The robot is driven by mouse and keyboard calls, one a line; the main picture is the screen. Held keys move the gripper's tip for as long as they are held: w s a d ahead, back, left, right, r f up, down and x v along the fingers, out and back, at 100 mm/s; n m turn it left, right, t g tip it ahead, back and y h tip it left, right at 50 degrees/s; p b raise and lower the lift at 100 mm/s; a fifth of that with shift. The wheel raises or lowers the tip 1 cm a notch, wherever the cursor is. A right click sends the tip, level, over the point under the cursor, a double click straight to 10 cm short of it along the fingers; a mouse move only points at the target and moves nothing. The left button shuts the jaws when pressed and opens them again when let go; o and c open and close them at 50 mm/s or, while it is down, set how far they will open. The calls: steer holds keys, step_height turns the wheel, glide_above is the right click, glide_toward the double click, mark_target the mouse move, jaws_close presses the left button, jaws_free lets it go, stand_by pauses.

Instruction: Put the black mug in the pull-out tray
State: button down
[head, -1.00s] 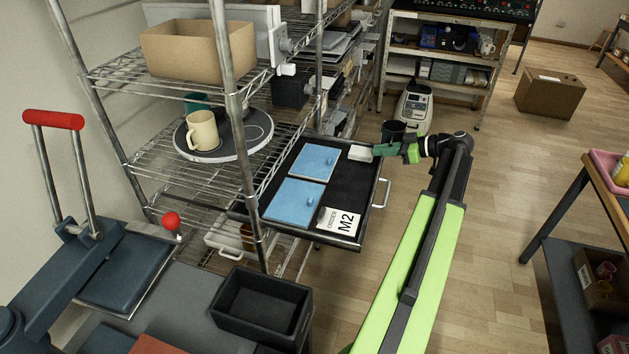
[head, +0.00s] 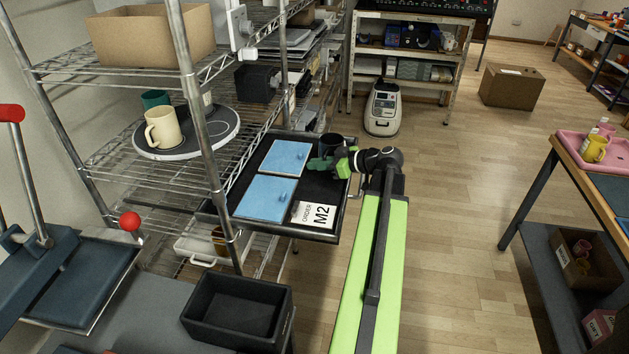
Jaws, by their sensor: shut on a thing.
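The black mug (head: 331,143) is in my gripper (head: 320,162), whose green fingers are shut on it. The mug is at the far right corner of the pull-out tray (head: 321,190), and the gripper partly hides it. I cannot tell whether its base touches the tray. The tray is black and pulled out from the wire shelf. Two blue panels, a far one (head: 287,158) and a near one (head: 266,197), lie in it beside an order card (head: 316,214) reading M2.
A cream mug (head: 162,128) and a green mug (head: 155,99) stand on a round turntable (head: 221,137) on the shelf left of the tray. A shelf post (head: 196,100) rises between. An empty black bin (head: 236,305) is in front.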

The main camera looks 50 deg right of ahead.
mark_target(317, 183)
step_height(317, 183, down, 4)
steer(key=b, duration=0.4)
steer(key=shift+f, duration=0.15)
steer(key=shift+r, duration=0.25)
steer(key=shift+f, duration=0.25)
steer(key=c, duration=1.5)
jaws_free()
steer(key=shift+r, duration=0.1)
steer(key=shift+s+r, duration=0.1)
steer(key=shift+r, duration=0.2)
steer(key=p+v, duration=0.4)
steer(key=v, duration=0.6)
steer(key=shift+s+d+r, duration=0.15)
steer(key=shift+s, duration=0.15)
steer(key=shift+s+d+p, duration=0.1)
steer(key=shift+s+p, duration=0.2)
steer(key=shift+s, duration=0.2)
